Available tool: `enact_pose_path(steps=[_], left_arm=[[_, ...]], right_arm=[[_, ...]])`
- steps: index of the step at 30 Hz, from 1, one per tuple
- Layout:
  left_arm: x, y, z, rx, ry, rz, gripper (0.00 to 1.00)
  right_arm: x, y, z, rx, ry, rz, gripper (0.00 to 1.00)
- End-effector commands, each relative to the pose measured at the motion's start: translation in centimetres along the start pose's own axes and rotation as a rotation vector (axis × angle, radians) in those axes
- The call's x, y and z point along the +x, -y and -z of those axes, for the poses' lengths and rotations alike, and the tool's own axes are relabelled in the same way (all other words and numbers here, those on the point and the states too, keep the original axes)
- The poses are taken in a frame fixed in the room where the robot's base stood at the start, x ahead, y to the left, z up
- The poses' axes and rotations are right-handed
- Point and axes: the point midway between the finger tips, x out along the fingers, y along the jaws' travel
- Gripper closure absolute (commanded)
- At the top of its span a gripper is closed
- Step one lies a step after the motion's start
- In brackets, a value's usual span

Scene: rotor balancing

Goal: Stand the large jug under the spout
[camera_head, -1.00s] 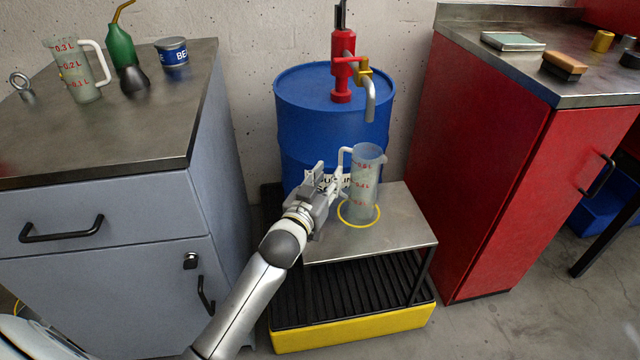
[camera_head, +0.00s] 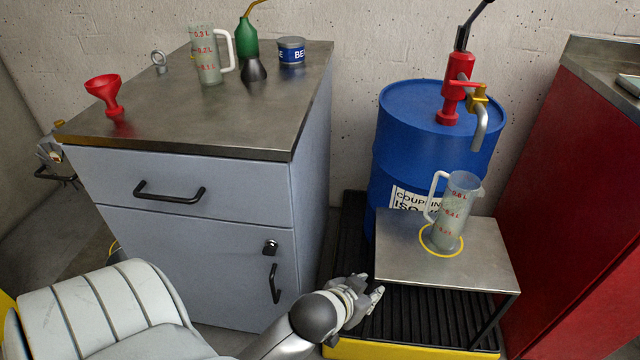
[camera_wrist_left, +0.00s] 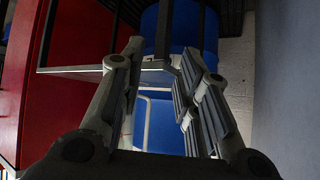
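The large jug (camera_head: 455,212), clear with red marks and a white handle, stands upright on the metal stand (camera_head: 489,262), within the yellow ring (camera_head: 427,248). The spout (camera_head: 481,130) of the red pump (camera_head: 455,88) on the blue drum (camera_head: 391,125) hangs above the jug. My left gripper (camera_head: 373,290) is apart from the jug, low beside the stand's left edge. In the left wrist view its fingers (camera_wrist_left: 155,85) are spread with nothing between them. My right gripper is not in view.
The grey cabinet (camera_head: 230,190) at the left carries a smaller jug (camera_head: 210,62), a red funnel (camera_head: 106,93), a green oil can (camera_head: 246,40) and a blue tin (camera_head: 291,52). A red cabinet (camera_head: 585,180) stands close on the right. A black grate (camera_head: 420,315) lies below the stand.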

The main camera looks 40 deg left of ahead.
Motion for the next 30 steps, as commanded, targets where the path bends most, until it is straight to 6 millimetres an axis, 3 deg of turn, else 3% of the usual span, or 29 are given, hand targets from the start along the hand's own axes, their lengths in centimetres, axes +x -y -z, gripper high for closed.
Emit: enact_pose_path(steps=[1,4,6,10,15,30], left_arm=[[-1.6,-0.5,-2.7,0.016,0.093,-0.014,0.70],[-4.7,-1.4,-7.1,0.052,0.263,-0.047,0.70],[-6.8,-1.9,-9.5,0.075,0.360,-0.071,0.70],[-9.7,-2.4,-12.4,0.107,0.485,-0.106,0.70],[-11.1,-2.6,-13.6,0.123,0.540,-0.122,0.70],[-11.0,-2.6,-13.5,0.122,0.540,-0.121,0.70]], right_arm=[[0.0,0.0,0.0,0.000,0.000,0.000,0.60],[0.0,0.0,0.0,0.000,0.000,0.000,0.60],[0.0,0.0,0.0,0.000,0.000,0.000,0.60],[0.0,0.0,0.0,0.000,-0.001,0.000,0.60],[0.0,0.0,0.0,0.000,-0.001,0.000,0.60],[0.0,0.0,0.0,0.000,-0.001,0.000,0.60]])
